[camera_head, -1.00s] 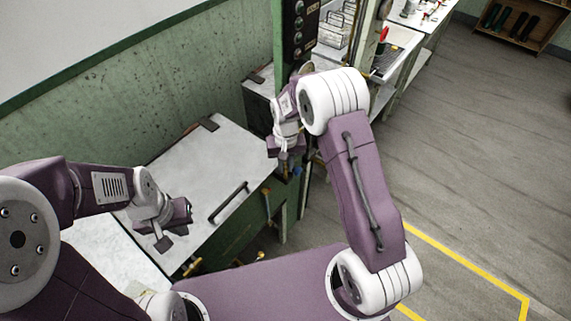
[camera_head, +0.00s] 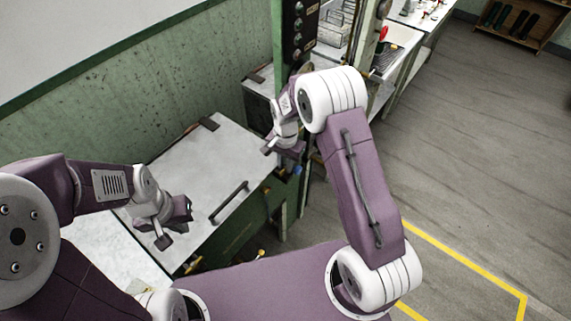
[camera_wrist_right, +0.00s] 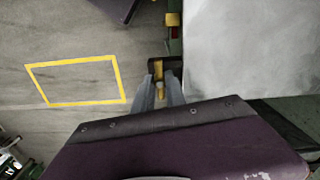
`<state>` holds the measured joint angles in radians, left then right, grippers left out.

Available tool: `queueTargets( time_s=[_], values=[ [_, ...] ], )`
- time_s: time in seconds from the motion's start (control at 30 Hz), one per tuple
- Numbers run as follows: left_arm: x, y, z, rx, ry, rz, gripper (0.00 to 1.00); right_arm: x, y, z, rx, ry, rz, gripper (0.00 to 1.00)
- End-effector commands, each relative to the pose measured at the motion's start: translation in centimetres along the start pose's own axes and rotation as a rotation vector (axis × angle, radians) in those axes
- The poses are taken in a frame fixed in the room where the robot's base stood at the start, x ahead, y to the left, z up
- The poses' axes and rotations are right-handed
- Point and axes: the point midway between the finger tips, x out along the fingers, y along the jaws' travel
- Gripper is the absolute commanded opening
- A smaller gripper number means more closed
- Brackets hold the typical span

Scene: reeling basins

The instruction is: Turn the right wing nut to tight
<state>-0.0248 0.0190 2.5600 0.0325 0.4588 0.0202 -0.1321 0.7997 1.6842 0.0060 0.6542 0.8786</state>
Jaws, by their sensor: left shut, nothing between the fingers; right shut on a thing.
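My right gripper (camera_head: 283,150) is at the front right corner of the white-topped green basin cabinet. In the right wrist view, its two grey fingers (camera_wrist_right: 160,92) close around a small brass-coloured piece (camera_wrist_right: 159,72), which appears to be the right wing nut. The fingers cover part of it, and a dark bracket lies behind it. In the head view the gripper and wrist hide the nut. My left gripper (camera_head: 176,224) is shut and empty above the near left part of the cabinet, apart from the nut.
The white lid (camera_head: 205,160) carries a dark bar handle (camera_head: 229,202). Brass fittings (camera_head: 265,189) stick out of the cabinet's front. A green post with a dark control panel (camera_head: 298,30) rises behind my right gripper. Open floor (camera_head: 470,170) lies to the right.

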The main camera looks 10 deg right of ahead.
Motion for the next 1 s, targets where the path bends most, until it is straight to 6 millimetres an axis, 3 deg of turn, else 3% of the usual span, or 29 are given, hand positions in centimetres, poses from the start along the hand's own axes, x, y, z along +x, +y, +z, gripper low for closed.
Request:
queueTargets(
  time_s=[0.5, 0.53, 0.6, 0.87, 1.0],
  values=[
    [-0.1, 0.0, 0.0, 0.000, 0.000, 0.000, 0.00, -0.3, -0.3, -0.3, 0.016, 0.009, -0.010, 0.00],
    [-0.1, 0.0, 0.0, 0.000, 0.000, 0.000, 0.00, -0.3, -0.3, -0.3, 0.016, 0.009, -0.010, 0.22],
    [-0.1, 0.0, 0.0, 0.000, 0.000, 0.000, 0.00, -0.3, -0.3, -0.2, 0.016, 0.008, -0.009, 0.38],
    [0.0, 0.0, 0.0, 0.000, 0.000, 0.000, 0.00, -0.1, -0.1, -0.1, 0.016, 0.003, -0.004, 0.38],
    [0.3, 0.0, 0.0, 0.000, 0.000, 0.000, 0.00, -1.2, -0.2, -0.1, 0.016, 0.005, -0.006, 0.38]
  ],
)
